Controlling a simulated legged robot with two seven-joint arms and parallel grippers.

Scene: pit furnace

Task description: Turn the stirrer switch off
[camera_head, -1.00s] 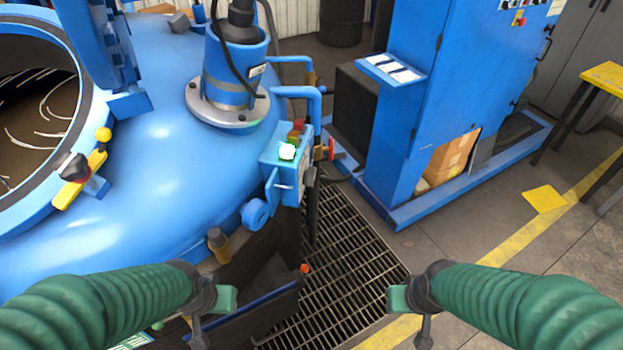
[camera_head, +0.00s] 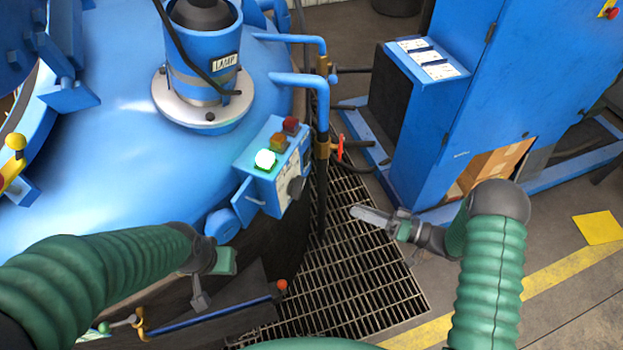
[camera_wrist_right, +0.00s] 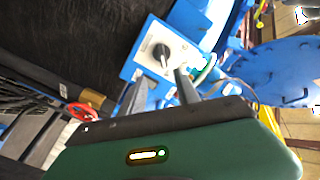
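The stirrer switch (camera_head: 296,187) is a dark rotary knob on the face of a small blue control box (camera_head: 259,191) at the side of the furnace. In the right wrist view, the knob (camera_wrist_right: 162,52) sits on a pale plate, its handle pointing toward my gripper. A green lamp (camera_head: 265,159) on the box glows. My right gripper (camera_head: 356,213) is to the right of the box, pointing at it. In the wrist view its fingers (camera_wrist_right: 160,82) are apart, with the knob beyond the gap and nothing between them. My left gripper (camera_head: 222,262) hangs below the box; its opening is unclear.
Blue pipes with a red-handled valve (camera_head: 340,147) stand just right of the box. A blue cabinet (camera_head: 520,100) is farther right. Floor grating (camera_head: 350,285) lies below. A bar with an orange knob (camera_head: 281,285) is near my left gripper.

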